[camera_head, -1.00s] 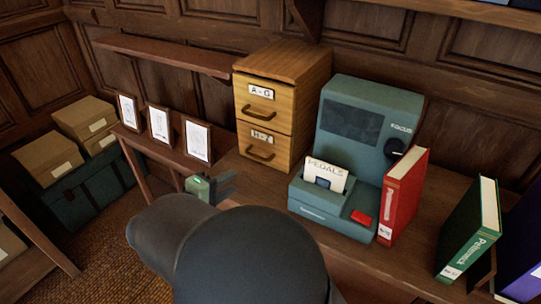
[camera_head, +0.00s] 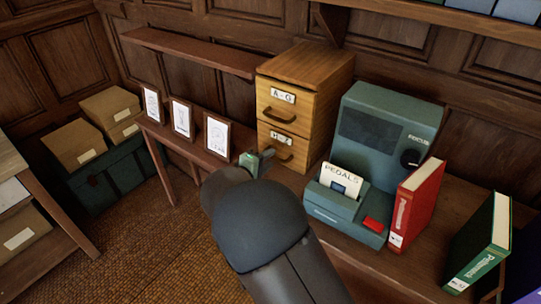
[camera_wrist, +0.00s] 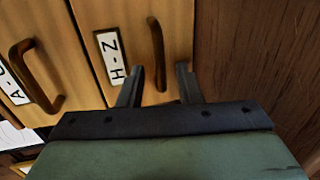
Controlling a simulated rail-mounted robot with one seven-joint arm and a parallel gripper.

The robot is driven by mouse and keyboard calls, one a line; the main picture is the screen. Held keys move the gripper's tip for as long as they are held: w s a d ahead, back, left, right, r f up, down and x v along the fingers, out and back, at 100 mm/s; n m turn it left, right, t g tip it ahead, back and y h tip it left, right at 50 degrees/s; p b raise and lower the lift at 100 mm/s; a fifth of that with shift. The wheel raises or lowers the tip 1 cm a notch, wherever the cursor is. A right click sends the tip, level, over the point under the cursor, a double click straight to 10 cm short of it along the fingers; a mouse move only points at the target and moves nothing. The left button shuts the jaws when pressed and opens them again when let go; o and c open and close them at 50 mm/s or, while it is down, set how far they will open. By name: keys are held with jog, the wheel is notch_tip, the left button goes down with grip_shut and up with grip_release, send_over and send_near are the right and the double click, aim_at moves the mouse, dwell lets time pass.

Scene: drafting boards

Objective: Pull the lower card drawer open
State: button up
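The wooden card cabinet (camera_head: 299,68) stands on the table with two drawers, both flush with its front. The upper drawer (camera_head: 284,106) carries an A-G label. The lower drawer (camera_head: 297,147) carries an H-Z label and a brown handle; it also shows in the wrist view (camera_wrist: 143,88). My gripper (camera_head: 263,160) is in front of the lower drawer. In the wrist view my gripper (camera_wrist: 160,80) has its fingers spread apart, with the end of the lower handle (camera_wrist: 157,50) between or just beyond the tips. I cannot tell whether they touch it.
A teal machine (camera_head: 385,130) with a PEDALS card (camera_head: 342,181) stands right of the cabinet, beside a red book (camera_head: 417,203) and a green book (camera_head: 478,243). Framed pictures (camera_head: 217,136) stand to the left. A shelf (camera_head: 203,50) hangs above them.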

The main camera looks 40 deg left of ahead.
jog(key=shift+x, duration=0.85)
grip_shut()
jog(key=shift+s, duration=0.15)
